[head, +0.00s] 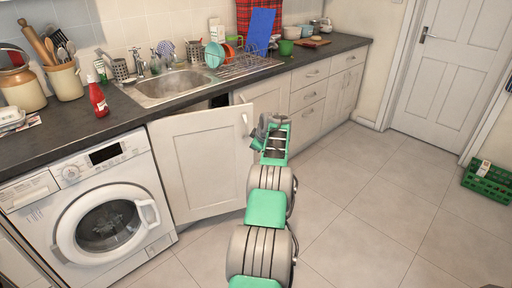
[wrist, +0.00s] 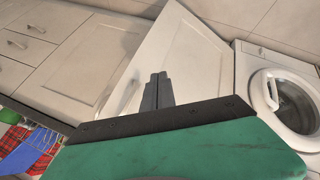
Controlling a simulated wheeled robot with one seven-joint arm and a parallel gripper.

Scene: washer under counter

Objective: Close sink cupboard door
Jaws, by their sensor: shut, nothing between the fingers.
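The sink cupboard door (head: 203,160) is a pale panelled door under the sink. It stands ajar, swung out from the cabinet, with a dark gap (head: 219,100) showing above it. Its handle (head: 245,118) is at its upper right edge. My gripper (head: 273,122) is beside that edge in the head view, and my arm hides part of it. In the wrist view the door (wrist: 180,60) is behind my gripper (wrist: 157,78), whose fingers are together and empty. I cannot tell whether the fingertips touch the door.
A white washing machine (head: 100,205) stands left of the door. Closed drawers and cupboards (head: 308,90) run to the right. The counter holds the sink (head: 170,87), a dish rack (head: 240,65) and a red bottle (head: 98,98). A green crate (head: 487,180) lies on the floor at right; the floor between is clear.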

